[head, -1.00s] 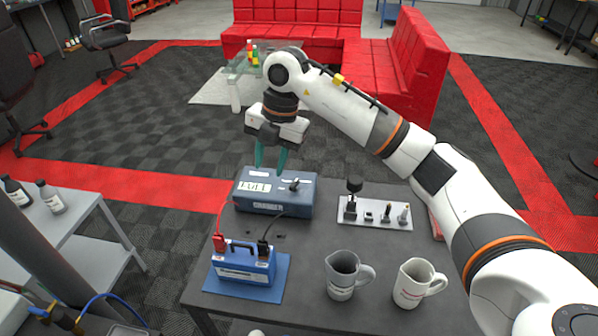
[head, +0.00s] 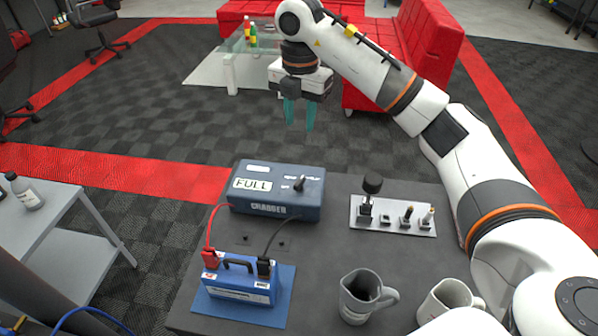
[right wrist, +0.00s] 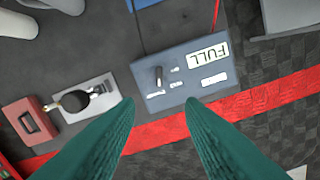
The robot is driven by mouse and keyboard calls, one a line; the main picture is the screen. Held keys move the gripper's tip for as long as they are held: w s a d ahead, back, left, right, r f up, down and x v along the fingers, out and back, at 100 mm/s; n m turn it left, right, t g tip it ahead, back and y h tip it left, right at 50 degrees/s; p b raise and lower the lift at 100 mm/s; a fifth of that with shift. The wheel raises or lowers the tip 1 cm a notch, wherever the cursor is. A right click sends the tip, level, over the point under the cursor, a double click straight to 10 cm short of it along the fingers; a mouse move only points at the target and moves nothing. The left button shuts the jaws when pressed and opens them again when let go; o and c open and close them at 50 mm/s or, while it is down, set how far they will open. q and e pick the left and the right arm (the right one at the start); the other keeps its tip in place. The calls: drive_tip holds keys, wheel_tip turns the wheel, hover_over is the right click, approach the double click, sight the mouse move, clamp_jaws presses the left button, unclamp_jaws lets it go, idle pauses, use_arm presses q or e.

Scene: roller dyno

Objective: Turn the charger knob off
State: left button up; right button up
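The charger (head: 278,190) is a blue-grey box at the back of the dark table, with a "FULL" label and "CHARGER" on its front. Its black knob (head: 299,184) stands on the right part of the top; the knob also shows in the right wrist view (right wrist: 158,76). My right gripper (head: 299,128) hangs above and behind the charger, with two teal fingers apart and nothing between them. In the right wrist view its fingers (right wrist: 158,102) are spread, with the charger beyond them. The knob's exact setting is too small to read. My left gripper is not in view.
A blue battery (head: 239,278) on a blue mat (head: 208,306) is joined to the charger by red and black cables. A switch panel (head: 393,217) and two mugs, one grey (head: 359,297), one white (head: 446,299), stand to the right.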

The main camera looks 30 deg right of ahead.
drive_tip(key=b, duration=0.4)
hover_over(302, 176)
wheel_tip(302, 176, down, 5)
wheel_tip(302, 176, down, 12)
drive_tip(key=shift+f+p, duration=0.1)
drive_tip(key=shift+p, duration=0.75)
clamp_jaws()
